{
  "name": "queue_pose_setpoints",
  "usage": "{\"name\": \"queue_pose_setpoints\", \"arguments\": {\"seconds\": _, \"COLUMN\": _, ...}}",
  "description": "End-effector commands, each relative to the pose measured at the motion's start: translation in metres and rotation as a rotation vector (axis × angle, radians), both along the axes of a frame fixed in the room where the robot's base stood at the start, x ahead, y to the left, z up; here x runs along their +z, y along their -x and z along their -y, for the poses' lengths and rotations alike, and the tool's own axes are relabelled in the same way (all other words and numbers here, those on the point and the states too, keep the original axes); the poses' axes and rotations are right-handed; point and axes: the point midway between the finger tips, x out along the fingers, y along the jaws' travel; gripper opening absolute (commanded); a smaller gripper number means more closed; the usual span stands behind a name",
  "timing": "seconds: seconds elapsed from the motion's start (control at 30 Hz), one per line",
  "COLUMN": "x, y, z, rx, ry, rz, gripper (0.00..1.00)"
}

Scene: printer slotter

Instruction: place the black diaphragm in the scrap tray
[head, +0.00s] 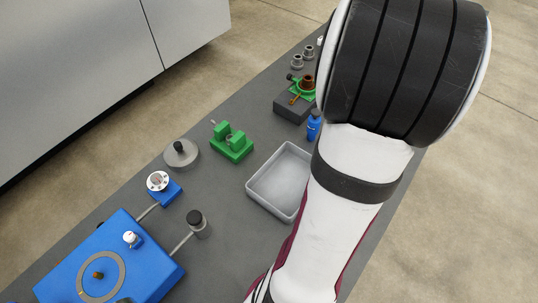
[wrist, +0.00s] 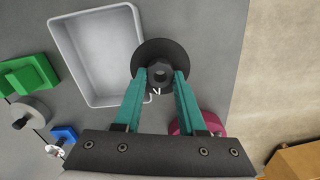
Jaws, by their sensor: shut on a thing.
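The black diaphragm (wrist: 161,47) is a dark round disc with a raised hub in the wrist view. My gripper (wrist: 160,76) is shut on its hub, with one teal finger on each side. The light grey scrap tray (wrist: 103,50) lies left of the diaphragm in the wrist view. The disc's left edge overlaps the tray's right rim in that picture; its height over the table I cannot tell. The tray also shows in the head view (head: 279,181), with a bare floor where visible. My arm hides its right side, the gripper and the diaphragm there.
A green fixture (head: 231,142), a grey round part with a black knob (head: 181,153) and a blue machine (head: 110,262) stand left of the tray. A blue bottle (head: 313,127) stands behind it. A crimson round thing (wrist: 207,123) is partly hidden by the right finger. The table's edge is at right.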

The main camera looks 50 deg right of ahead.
Motion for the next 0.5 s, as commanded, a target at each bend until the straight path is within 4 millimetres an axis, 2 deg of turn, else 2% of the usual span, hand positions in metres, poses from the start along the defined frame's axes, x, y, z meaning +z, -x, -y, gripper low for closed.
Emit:
{"name": "queue_pose_setpoints", "arguments": {"seconds": 0.2, "x": -0.041, "y": -0.067, "z": -0.007, "rx": 0.012, "ry": -0.006, "rz": -0.003, "gripper": 0.00}}
{"name": "queue_pose_setpoints", "arguments": {"seconds": 0.3, "x": -0.054, "y": -0.088, "z": -0.008, "rx": 0.006, "ry": -0.004, "rz": -0.001, "gripper": 0.00}}
{"name": "queue_pose_setpoints", "arguments": {"seconds": 0.43, "x": -0.062, "y": -0.103, "z": -0.009, "rx": 0.003, "ry": -0.003, "rz": 0.000, "gripper": 0.00}}
{"name": "queue_pose_setpoints", "arguments": {"seconds": 0.5, "x": -0.074, "y": -0.104, "z": -0.009, "rx": 0.002, "ry": -0.005, "rz": -0.003, "gripper": 0.00}}
